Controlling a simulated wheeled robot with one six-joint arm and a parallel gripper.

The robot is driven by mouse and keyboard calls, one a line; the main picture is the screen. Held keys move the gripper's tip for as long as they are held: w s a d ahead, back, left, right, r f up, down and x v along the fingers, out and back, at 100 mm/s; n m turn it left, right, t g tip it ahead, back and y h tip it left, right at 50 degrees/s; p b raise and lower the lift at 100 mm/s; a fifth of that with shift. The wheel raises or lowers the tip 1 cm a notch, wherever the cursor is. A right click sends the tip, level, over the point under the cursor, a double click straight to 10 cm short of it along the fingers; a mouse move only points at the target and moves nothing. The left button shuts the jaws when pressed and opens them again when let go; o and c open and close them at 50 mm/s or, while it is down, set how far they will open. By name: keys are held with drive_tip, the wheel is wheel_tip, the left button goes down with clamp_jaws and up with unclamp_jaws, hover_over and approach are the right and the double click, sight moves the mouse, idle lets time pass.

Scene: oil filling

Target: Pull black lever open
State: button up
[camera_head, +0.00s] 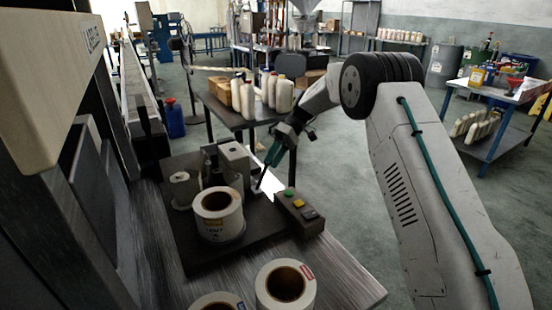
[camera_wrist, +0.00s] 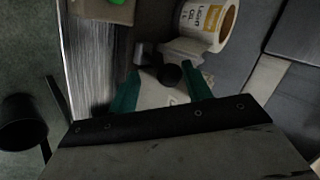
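The black lever (camera_wrist: 170,75) shows its round dark knob in the wrist view, between the two green fingertips of my gripper (camera_wrist: 162,72). Gaps show on both sides of the knob, so my gripper looks open around it, not closed on it. In the head view my gripper (camera_head: 272,158) reaches down beside the grey labelling machine (camera_head: 234,158) on its dark base plate. The lever is hard to make out there, hidden by the fingers and shadow. A white label roll (camera_wrist: 208,22) sits just past the lever in the wrist view.
A control box with coloured buttons (camera_head: 299,208) stands right of the machine. A large label roll (camera_head: 219,212) stands on the base plate. More rolls (camera_head: 285,284) stand on the front bench. A table with several bottles (camera_head: 266,92) is behind. Open floor lies to the right.

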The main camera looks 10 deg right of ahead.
drive_tip(key=v, duration=0.7)
drive_tip(key=shift+w+d+r, duration=0.2)
drive_tip(key=shift+d+r, duration=0.05)
drive_tip(key=s+d+f+m+h, duration=0.1)
drive_tip(key=s+f+m, duration=0.2)
drive_tip(key=f+m, duration=0.1)
drive_tip(key=s+d+r+m+t+h, duration=0.15)
drive_tip(key=s+r, duration=0.35)
drive_tip(key=s, duration=0.7)
drive_tip(key=s+d+r+m+h, duration=0.25)
drive_tip(key=s+r, duration=0.35)
drive_tip(key=s, duration=0.5)
drive_tip(key=s+r+t+h, duration=0.1)
drive_tip(key=s+t, duration=0.1)
drive_tip(key=s, duration=1.1)
drive_tip(key=s+d+r+m+t+h, duration=0.1)
drive_tip(key=s+t, duration=0.2)
drive_tip(key=s, duration=0.9)
drive_tip(key=shift+s+d+r+m+h, duration=0.2)
drive_tip(key=shift+s+r+m+h, duration=0.1)
drive_tip(key=shift+s+h, duration=0.1)
